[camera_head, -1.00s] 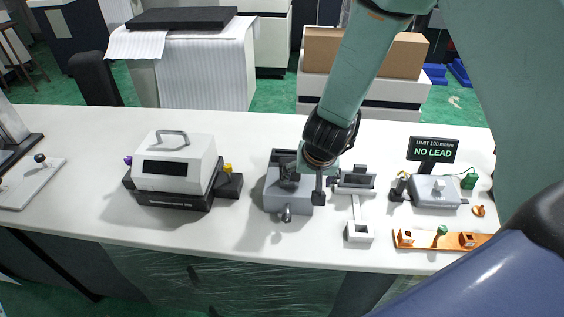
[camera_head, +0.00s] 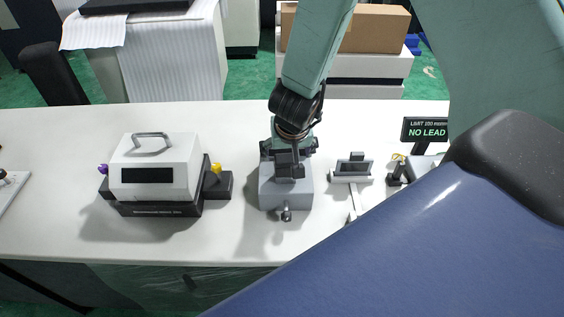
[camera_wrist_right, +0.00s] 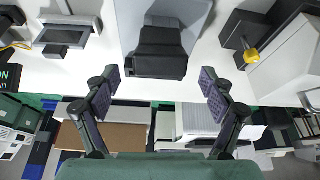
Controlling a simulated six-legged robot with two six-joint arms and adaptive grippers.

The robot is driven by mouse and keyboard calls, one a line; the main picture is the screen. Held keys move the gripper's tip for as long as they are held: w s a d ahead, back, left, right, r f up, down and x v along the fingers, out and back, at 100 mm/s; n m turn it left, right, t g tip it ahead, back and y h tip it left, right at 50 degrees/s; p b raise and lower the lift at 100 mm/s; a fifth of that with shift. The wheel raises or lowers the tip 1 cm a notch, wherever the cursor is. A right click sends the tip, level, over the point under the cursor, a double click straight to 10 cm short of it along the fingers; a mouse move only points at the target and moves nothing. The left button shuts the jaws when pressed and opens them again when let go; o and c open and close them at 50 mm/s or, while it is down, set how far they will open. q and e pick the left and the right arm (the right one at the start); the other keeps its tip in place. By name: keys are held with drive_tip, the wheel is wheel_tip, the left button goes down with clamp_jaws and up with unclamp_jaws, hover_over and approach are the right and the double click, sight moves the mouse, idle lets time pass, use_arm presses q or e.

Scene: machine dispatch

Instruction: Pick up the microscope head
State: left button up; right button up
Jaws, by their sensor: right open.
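A grey block-shaped unit (camera_head: 299,194) with a small front knob stands on the white table, with a dark block (camera_head: 291,168) on top. I take the dark block for the microscope head, though no label confirms it. My right gripper (camera_head: 288,147) is open and empty at the back of this unit. In the right wrist view the dark block (camera_wrist_right: 160,52) lies ahead, roughly centred between the two spread fingers (camera_wrist_right: 160,88), with a gap on both sides. The grey unit (camera_wrist_right: 150,14) lies beyond it. My left gripper is not in view.
A white box-shaped instrument (camera_head: 153,163) with a handle stands to the left. A small grey fixture (camera_head: 351,172) stands close on the right. A black "NO LEAD" sign (camera_head: 425,130) is farther right. The table front (camera_head: 130,245) is clear.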

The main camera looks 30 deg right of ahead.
sight(286, 162)
drive_tip(key=shift+d+f, duration=0.25)
drive_tip(key=shift+f, duration=0.7)
drive_tip(key=x, duration=0.2)
drive_tip(key=b+x, duration=0.1)
drive_tip(key=x, duration=0.2)
drive_tip(key=shift+w+a+r, duration=0.1)
drive_tip(key=shift+w, duration=0.3)
drive_tip(key=shift+f, duration=0.2)
drive_tip(key=shift+s+r, duration=0.15)
drive_tip(key=shift+s, duration=0.05)
drive_tip(key=shift+w, duration=0.3)
drive_tip(key=c, duration=0.6)
drive_tip(key=shift+s, duration=0.2)
drive_tip(key=c, duration=0.4)
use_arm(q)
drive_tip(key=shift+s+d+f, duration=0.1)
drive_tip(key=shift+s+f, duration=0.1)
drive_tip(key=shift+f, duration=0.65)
use_arm(e)
drive_tip(key=shift+w, duration=0.1)
drive_tip(key=c, duration=0.5)
